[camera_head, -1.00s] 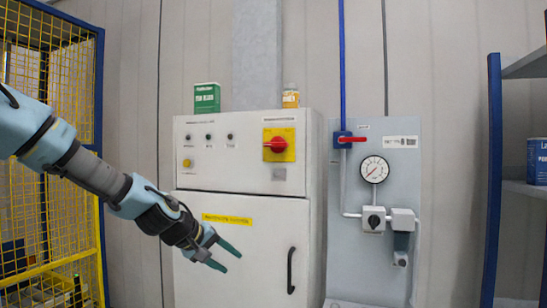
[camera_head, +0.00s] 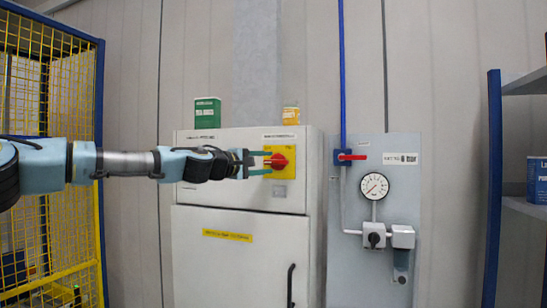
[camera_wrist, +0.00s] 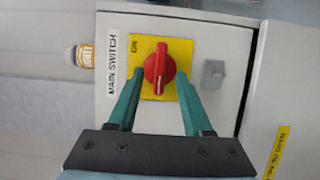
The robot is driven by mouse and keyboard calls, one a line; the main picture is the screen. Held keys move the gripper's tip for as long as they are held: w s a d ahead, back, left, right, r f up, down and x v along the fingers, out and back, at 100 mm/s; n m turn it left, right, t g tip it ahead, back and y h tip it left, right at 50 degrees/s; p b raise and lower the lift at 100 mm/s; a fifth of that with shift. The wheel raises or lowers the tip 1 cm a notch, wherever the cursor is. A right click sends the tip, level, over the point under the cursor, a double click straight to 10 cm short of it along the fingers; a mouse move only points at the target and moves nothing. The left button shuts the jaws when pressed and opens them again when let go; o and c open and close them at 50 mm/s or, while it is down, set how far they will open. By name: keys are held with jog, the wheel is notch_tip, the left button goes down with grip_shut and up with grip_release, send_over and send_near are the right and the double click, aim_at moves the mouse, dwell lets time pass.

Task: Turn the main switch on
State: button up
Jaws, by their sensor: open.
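The main switch (camera_head: 281,161) is a red rotary knob on a yellow plate at the upper right of a light grey cabinet's front. In the head view its handle lies about level. In the wrist view the red knob (camera_wrist: 160,67) stands upright in the picture, beside a "MAIN SWITCH" label (camera_wrist: 116,63). My gripper (camera_head: 268,162) is level and comes in from the left. Its teal fingers are open, one above and one below the knob. In the wrist view my gripper (camera_wrist: 158,82) has a fingertip on each side of the knob's near part, with gaps visible.
The cabinet (camera_head: 240,260) has a closed door with a black handle. To the right is a panel with a gauge (camera_head: 375,186) and a red valve lever (camera_head: 352,157). A yellow mesh fence (camera_head: 70,100) stands left.

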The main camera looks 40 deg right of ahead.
aim_at(275, 162)
jog(key=d, duration=0.1)
jog(key=d+p, duration=0.1)
jog(key=shift+w+d+r, duration=0.15)
jog(key=shift+d, duration=0.15)
jog(key=shift+d+f, duration=0.2)
jog(key=shift+d, duration=0.4)
jog(key=shift+c, duration=0.2)
grip_shut()
